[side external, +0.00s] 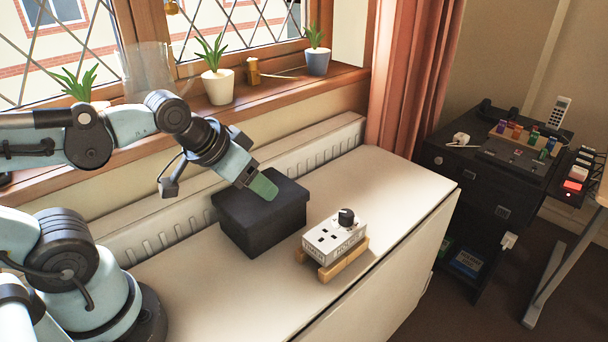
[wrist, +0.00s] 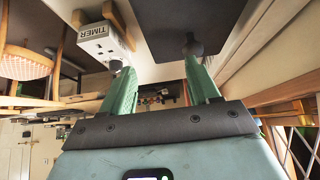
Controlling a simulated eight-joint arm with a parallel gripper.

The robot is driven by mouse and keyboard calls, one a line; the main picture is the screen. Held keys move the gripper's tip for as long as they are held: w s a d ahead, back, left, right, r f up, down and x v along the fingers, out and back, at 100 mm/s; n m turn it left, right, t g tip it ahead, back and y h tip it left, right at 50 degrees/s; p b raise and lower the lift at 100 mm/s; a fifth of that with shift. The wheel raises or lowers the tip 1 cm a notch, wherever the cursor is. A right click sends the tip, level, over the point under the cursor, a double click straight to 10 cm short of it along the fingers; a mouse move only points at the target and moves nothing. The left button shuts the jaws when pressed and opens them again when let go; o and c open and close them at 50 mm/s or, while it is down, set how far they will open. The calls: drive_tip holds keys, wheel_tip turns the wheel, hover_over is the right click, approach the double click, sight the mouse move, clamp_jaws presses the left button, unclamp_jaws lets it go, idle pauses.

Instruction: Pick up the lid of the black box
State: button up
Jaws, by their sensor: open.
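The black box (side external: 266,235) with its flat black lid (side external: 285,203) sits on the white surface below the window. The lid appears closed on the box. In the wrist view the black lid (wrist: 168,22) shows with a dark round knob (wrist: 192,45) on it. My gripper (side external: 264,188) is above the lid in the side view, pointing down at a slant. In the wrist view my gripper (wrist: 160,80) has its two green fingers apart with nothing between them. The knob appears close to the tip of the right finger; contact cannot be told. In the side view the gripper hides the knob.
A white timer box (side external: 333,240) with a black knob stands on a wooden stand (side external: 345,263) just right of the black box. A radiator (side external: 310,148) runs behind. Potted plants (side external: 218,82) stand on the sill. The surface's front right is clear.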

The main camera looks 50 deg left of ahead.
wheel_tip(320, 180, up, 11)
drive_tip(key=m+t+h, duration=0.2)
drive_tip(key=m+h, duration=0.7)
drive_tip(key=h, duration=0.1)
hover_over(235, 193)
drive_tip(key=shift+f, duration=6.75)
drive_tip(key=shift+x, duration=3.7)
drive_tip(key=shift+w+a, duration=0.1)
drive_tip(key=shift+w, duration=0.05)
